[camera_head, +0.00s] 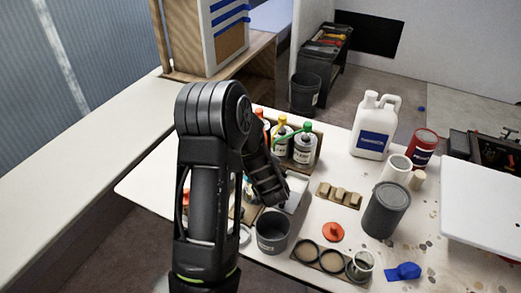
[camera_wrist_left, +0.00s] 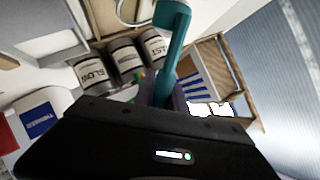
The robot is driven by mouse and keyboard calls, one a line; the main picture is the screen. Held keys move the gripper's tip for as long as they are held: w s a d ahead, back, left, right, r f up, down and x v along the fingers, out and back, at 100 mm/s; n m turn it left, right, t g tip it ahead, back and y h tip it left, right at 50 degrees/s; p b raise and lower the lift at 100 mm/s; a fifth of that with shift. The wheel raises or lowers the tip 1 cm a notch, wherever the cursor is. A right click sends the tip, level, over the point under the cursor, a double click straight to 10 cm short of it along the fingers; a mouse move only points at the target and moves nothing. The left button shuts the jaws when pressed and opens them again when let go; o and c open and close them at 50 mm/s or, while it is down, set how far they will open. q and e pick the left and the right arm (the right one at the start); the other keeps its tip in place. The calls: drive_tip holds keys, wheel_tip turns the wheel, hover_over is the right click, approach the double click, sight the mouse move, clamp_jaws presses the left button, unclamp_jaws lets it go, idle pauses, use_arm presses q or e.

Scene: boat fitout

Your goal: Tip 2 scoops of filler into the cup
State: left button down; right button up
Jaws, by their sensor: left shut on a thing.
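My left gripper (camera_head: 284,203) reaches down over the bench in the head view, just above and beside an open dark grey tub (camera_head: 272,234). A small pale cup (camera_head: 361,264) stands at the right end of a holder with round openings (camera_head: 321,256). Which vessel is the task's cup is not certain. My right gripper is not in view.
A tall dark grey can (camera_head: 386,210), a white jug (camera_head: 374,126) and a red tin (camera_head: 424,147) stand to the right. An orange-red lid (camera_head: 333,232) and a blue item (camera_head: 403,271) lie on the bench. Labelled bottles (camera_head: 304,145) stand behind my arm.

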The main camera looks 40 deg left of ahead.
use_arm(q)
drive_tip(key=shift+w+d+f+m+g+p, duration=0.15)
drive_tip(key=shift+w+f+m+g+p, duration=0.5)
drive_tip(key=shift+p, duration=0.55)
drive_tip(key=shift+w+d+f+m+g+p, duration=0.1)
drive_tip(key=shift+w+f+m+g+p, duration=0.25)
drive_tip(key=shift+m+g+p, duration=0.6)
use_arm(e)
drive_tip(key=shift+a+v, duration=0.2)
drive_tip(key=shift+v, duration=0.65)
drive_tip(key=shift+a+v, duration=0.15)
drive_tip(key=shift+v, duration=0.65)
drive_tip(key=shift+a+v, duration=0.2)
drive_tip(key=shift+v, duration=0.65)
use_arm(q)
drive_tip(key=shift+n, duration=0.3)
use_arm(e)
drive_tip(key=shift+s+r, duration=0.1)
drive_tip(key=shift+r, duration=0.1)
use_arm(q)
drive_tip(key=shift+d, duration=0.1)
